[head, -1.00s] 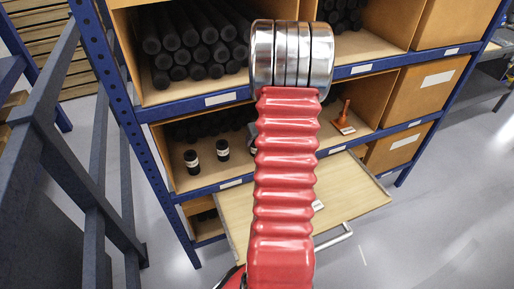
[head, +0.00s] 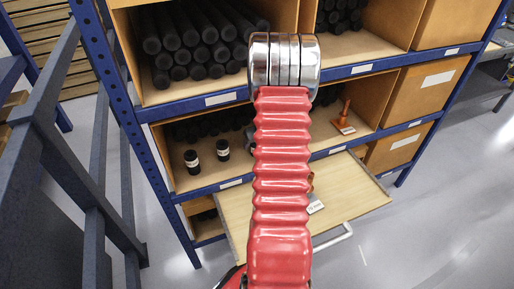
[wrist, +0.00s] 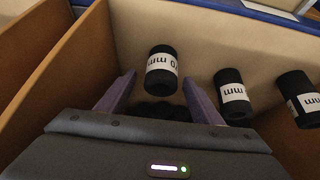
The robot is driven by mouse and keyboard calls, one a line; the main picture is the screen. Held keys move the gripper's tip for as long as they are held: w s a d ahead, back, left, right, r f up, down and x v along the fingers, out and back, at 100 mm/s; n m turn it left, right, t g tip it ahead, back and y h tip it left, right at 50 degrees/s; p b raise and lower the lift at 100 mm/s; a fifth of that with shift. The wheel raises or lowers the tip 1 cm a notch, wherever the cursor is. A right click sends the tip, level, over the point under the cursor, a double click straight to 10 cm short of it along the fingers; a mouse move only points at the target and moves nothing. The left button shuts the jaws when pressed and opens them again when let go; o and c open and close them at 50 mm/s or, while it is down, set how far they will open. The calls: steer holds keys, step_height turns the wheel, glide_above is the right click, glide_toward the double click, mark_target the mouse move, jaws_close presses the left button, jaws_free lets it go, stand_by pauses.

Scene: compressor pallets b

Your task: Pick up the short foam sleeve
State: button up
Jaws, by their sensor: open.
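Three black foam sleeves with white labels show in the wrist view: one on the left (wrist: 162,70), one in the middle (wrist: 232,95) and one on the right (wrist: 300,98). Only "mm" and part of a figure can be read, so I cannot tell which is the short one. My gripper (wrist: 160,90) is open, with the left sleeve between and slightly beyond its fingertips, not held. In the head view two sleeves stand upright on the middle shelf, at the left (head: 192,163) and beside it (head: 222,150). My arm hides the gripper there.
A wooden partition (wrist: 62,75) runs close to my gripper's left. Long black tubes (head: 200,45) fill the shelf above. A pulled-out board (head: 350,205) with a white label (head: 315,207) lies below. An orange object (head: 344,117) stands farther right on the middle shelf.

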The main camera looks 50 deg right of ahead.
steer(key=shift+f, duration=0.1)
steer(key=shift+c, duration=0.7)
steer(key=c, duration=1)
steer(key=shift+r, duration=0.2)
steer(key=shift+r, duration=0.55)
steer(key=s+a, duration=0.4)
steer(key=s, duration=0.3)
steer(key=s+a, duration=0.5)
steer(key=s, duration=0.3)
steer(key=shift+s, duration=0.2)
steer(key=shift+a, duration=0.1)
